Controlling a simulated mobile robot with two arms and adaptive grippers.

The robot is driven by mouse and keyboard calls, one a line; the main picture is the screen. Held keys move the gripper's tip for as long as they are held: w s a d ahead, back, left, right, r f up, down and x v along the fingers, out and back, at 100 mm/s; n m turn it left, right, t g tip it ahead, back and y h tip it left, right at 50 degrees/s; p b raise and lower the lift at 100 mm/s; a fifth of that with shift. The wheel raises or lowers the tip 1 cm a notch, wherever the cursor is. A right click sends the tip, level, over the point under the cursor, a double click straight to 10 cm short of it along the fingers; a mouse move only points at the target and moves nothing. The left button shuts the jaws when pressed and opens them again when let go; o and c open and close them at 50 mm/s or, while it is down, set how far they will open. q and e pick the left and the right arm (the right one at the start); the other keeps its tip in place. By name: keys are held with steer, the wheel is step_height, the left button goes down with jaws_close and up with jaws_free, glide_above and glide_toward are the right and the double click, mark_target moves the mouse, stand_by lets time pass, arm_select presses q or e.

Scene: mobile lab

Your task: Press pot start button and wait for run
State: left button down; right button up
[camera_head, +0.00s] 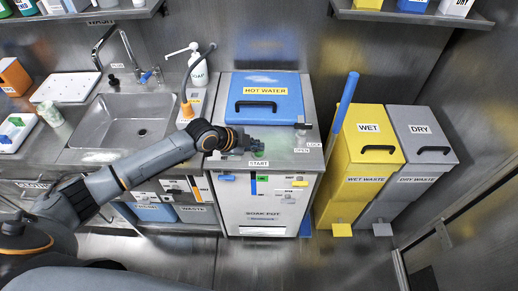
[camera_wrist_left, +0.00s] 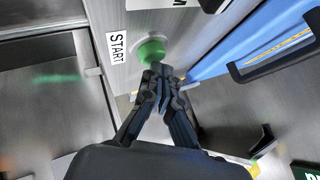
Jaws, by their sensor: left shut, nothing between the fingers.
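The soak pot (camera_head: 263,207) is a steel-topped cabinet with a blue lid (camera_head: 262,107) labelled HOT WATER; the lid is down. Its green start button (camera_wrist_left: 151,50) shows in the left wrist view beside the START label (camera_wrist_left: 117,47). My left gripper (camera_head: 254,146) is over the front of the pot's top, close to the START label. In the left wrist view its shut, empty fingertips (camera_wrist_left: 160,70) are right at the button's near edge; I cannot tell whether they touch it. In the head view the gripper hides the button. My right gripper is not in view.
A lock lever (camera_head: 303,124) with OPEN and LOCK labels stands right of the lid. A blue pole (camera_head: 344,102) leans beside yellow (camera_head: 372,145) and grey (camera_head: 422,150) waste bins. A sink (camera_head: 130,122), soap bottle (camera_head: 197,72) and faucet lie to the left.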

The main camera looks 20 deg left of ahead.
mark_target(257, 153)
arm_select(q)
steer(key=shift+r, duration=0.45)
steer(key=shift+r, duration=0.1)
step_height(257, 153, up, 5)
steer(key=p, duration=0.4)
steer(key=shift+p, duration=0.35)
steer(key=shift+d, duration=0.1)
